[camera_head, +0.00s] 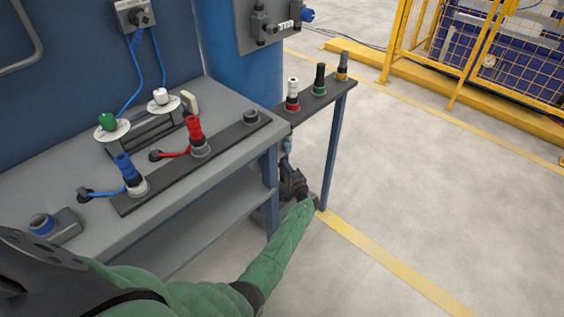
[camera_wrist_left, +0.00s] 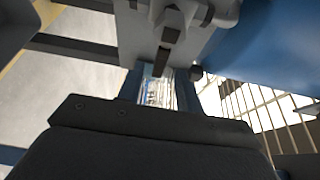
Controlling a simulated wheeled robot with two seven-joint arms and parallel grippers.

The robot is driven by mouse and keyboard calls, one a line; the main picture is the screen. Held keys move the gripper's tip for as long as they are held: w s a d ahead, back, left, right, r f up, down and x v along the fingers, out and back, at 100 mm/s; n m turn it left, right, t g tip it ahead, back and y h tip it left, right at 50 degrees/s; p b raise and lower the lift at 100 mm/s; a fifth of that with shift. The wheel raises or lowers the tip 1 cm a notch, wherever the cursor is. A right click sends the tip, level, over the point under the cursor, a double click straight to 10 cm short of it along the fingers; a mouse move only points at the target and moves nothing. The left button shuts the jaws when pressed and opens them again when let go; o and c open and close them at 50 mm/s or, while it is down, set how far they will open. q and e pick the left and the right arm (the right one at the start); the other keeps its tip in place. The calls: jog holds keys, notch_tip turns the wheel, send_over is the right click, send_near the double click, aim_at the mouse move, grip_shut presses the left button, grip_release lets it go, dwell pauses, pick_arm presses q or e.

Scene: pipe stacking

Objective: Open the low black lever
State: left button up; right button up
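My left arm, in a green sleeve, reaches from the bottom left of the head view to my left gripper (camera_head: 296,187), low beside the bench's blue front leg. The gripper is small and dark there, and its fingertips cannot be made out. In the left wrist view, a short black lever (camera_wrist_left: 164,60) hangs in front of a grey plate with grey fittings, beyond the dark gripper body that fills the bottom. I cannot tell whether the fingers touch the lever. The lever cannot be told apart in the head view. My right gripper is not in view.
The grey workbench (camera_head: 228,105) carries blue (camera_head: 129,172) and red (camera_head: 195,134) handled connectors. Floor to the right is clear up to the yellow fence (camera_head: 480,60).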

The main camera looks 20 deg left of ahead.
pick_arm(q)
jog(key=shift+x, duration=2.35)
grip_shut()
